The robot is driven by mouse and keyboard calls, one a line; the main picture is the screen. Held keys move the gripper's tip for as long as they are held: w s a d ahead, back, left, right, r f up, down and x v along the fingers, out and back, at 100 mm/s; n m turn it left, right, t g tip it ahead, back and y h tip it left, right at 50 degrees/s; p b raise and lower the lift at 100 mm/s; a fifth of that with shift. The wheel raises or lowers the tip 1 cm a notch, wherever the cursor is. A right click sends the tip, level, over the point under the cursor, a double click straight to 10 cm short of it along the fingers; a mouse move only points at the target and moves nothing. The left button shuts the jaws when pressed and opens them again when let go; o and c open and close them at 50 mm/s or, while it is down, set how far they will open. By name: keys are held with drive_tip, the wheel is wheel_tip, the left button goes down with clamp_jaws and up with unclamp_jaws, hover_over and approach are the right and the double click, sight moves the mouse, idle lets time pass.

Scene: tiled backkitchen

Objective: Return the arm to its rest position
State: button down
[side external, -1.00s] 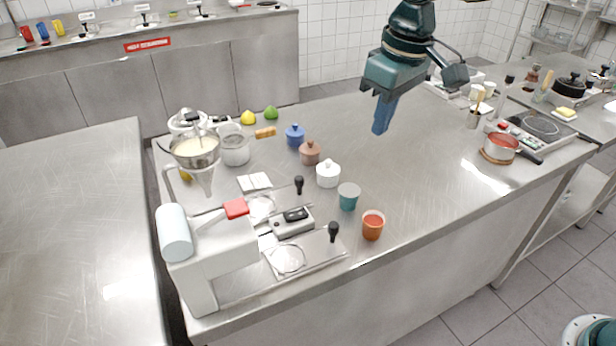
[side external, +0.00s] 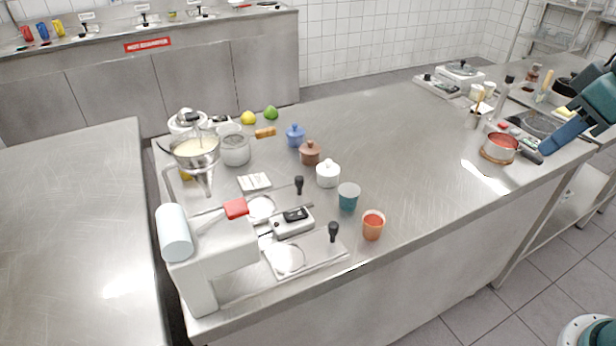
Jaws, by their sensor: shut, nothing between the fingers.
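My gripper (side external: 549,148) is at the right edge of the side external view, above the right end of the steel counter (side external: 420,150). I cannot tell the exact height above the counter. Part of my arm is cut off by the right edge of the picture.
An orange cup (side external: 373,226), a teal cup (side external: 349,197) and small lidded pots, one white (side external: 328,174), stand mid-counter. The counter's middle right is clear.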

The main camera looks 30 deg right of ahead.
drive_tip(key=s+d+f+m+t, duration=0.1)
drive_tip(key=s+d+f, duration=0.1)
drive_tip(key=s, duration=0.4)
drive_tip(key=shift+s+f, duration=0.15)
drive_tip(key=shift+f, duration=0.4)
drive_tip(key=shift+d, duration=0.1)
idle(0.4)
